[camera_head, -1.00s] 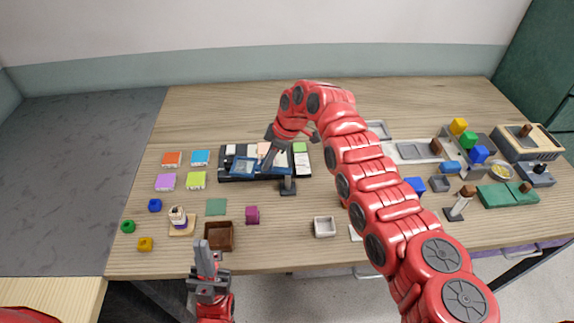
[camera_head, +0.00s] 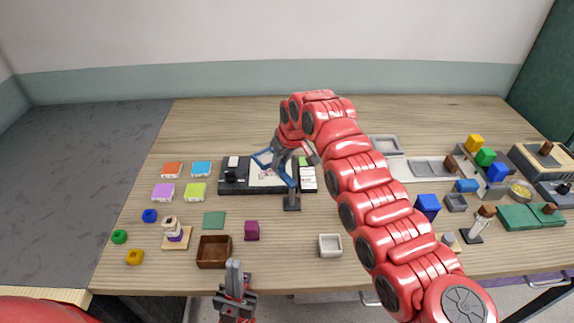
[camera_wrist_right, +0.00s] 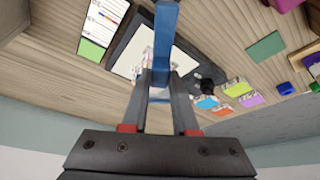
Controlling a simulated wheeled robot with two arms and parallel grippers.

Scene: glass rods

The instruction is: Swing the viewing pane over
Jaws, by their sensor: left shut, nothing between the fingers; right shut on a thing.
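The viewing pane is a blue frame (camera_head: 289,176), raised and tilted above a black tray (camera_head: 236,188). Its blue bar also shows in the right wrist view (camera_wrist_right: 165,40). My right gripper (camera_head: 281,163) is shut on the pane's frame, and the arm hides part of the area behind it. In the right wrist view my fingers (camera_wrist_right: 157,95) close around the blue bar. A white picture sheet (camera_head: 263,176) lies uncovered on the tray. A dark post (camera_head: 291,201) stands at the tray's front right. My left gripper (camera_head: 234,264) is shut and empty at the table's front edge.
A white card (camera_head: 308,179) lies at the tray's right end. Coloured tiles (camera_head: 172,170) lie left of the tray. A brown box (camera_head: 214,252), a magenta cube (camera_head: 252,231) and a white dish (camera_head: 330,245) stand in front. Several blocks and fixtures crowd the right side.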

